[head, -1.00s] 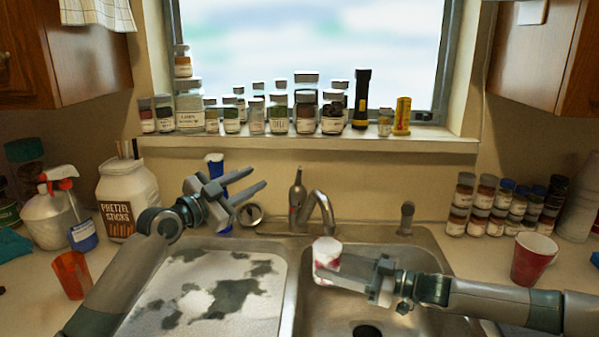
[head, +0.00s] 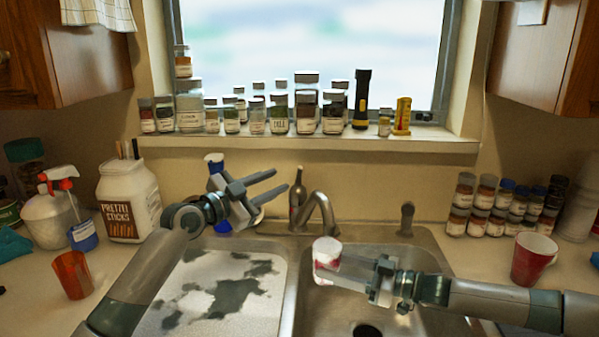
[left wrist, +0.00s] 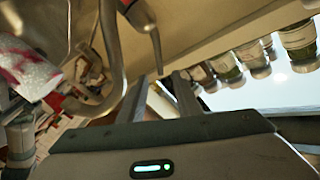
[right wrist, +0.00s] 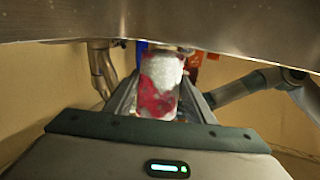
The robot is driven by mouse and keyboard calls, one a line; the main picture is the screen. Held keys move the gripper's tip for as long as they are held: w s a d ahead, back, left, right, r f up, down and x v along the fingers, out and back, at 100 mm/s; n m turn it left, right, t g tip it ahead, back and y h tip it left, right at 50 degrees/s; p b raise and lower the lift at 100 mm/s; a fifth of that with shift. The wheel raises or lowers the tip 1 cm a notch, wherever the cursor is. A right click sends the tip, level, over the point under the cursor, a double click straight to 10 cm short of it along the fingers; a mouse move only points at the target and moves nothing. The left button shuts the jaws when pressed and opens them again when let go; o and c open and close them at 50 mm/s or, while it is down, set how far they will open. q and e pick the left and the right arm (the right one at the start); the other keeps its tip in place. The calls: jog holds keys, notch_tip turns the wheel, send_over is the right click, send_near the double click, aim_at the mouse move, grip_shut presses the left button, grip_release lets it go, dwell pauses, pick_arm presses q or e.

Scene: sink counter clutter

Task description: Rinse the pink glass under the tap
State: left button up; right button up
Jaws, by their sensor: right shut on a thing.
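The pink glass (head: 326,258), white with pink-red patches, is held over the right basin by my right gripper (head: 330,262), which is shut on it. In the head view its top is just below the tap's spout (head: 322,205); I cannot tell whether it is exactly under it. No water stream shows. The glass also appears between the fingers in the right wrist view (right wrist: 161,84) and at the left of the left wrist view (left wrist: 28,68). My left gripper (head: 280,181) is open and empty, left of the tap, its fingers pointing towards it.
Several jars (head: 279,113) and a flashlight (head: 362,100) line the sill. A red cup (head: 532,260) and small jars stand right; an orange cup (head: 73,275) and a pretzel jar (head: 129,200) stand left.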

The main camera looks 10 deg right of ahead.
aim_at(298, 172)
pick_arm(q)
jog(key=x, duration=1)
jog(key=shift+c, duration=0.4)
grip_shut()
